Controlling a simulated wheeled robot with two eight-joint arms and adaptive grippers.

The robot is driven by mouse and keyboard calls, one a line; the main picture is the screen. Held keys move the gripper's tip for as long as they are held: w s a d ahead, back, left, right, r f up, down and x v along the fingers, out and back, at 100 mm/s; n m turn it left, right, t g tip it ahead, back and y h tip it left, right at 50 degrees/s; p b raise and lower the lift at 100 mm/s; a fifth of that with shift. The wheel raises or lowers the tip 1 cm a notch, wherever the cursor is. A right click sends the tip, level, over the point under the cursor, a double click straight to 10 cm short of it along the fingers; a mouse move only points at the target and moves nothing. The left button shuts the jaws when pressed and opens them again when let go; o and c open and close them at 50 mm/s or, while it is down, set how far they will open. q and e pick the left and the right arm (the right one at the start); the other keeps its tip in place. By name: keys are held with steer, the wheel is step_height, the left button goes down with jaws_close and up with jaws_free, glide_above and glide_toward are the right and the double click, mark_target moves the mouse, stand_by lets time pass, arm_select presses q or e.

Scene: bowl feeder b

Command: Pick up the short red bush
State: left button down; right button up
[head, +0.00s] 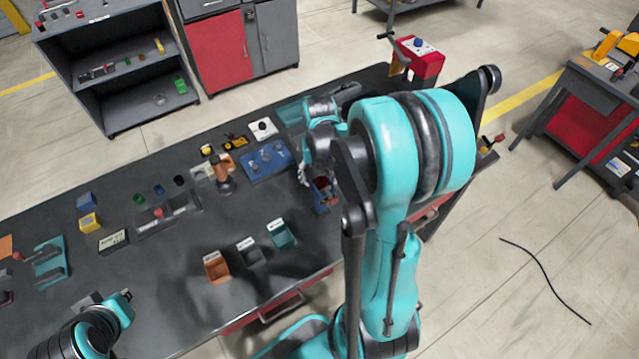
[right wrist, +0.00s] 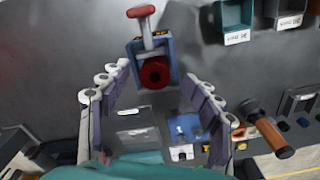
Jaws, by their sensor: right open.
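A short red ring-shaped piece with a dark centre, which looks like the red bush (right wrist: 154,73), sits in a blue vise (right wrist: 172,50) with a red T-handle in the right wrist view. The vise (head: 328,203) also shows in the head view, partly hidden by my right arm. My right gripper (right wrist: 157,80) is open, its fingertips apart on either side of the bush in the picture; nothing is between its pads that I can see touching. In the head view the right gripper (head: 310,178) is mostly hidden. My left gripper (head: 122,304) is at the lower left, its fingers unclear.
Orange, dark and teal bins (head: 282,234) stand near the bench's front edge. A fixture with a red part (head: 158,212) is further left.

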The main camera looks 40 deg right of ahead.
mark_target(320, 181)
steer(key=shift+d, duration=0.1)
steer(key=c, duration=0.7)
steer(key=shift+s, duration=0.15)
steer(key=c, duration=0.3)
steer(key=shift+c, duration=0.2)
steer(key=shift+c, duration=0.2)
steer(key=shift+r, duration=0.55)
jaws_close()
step_height(320, 181, up, 3)
steer(key=shift+f+p, duration=0.1)
steer(key=shift+p, duration=0.55)
steer(key=s+d+r+p, duration=0.2)
steer(key=s+d+r, duration=0.3)
steer(key=s, duration=0.5)
step_height(320, 181, up, 2)
steer(key=shift+d+r, duration=0.1)
steer(key=shift+d, duration=0.05)
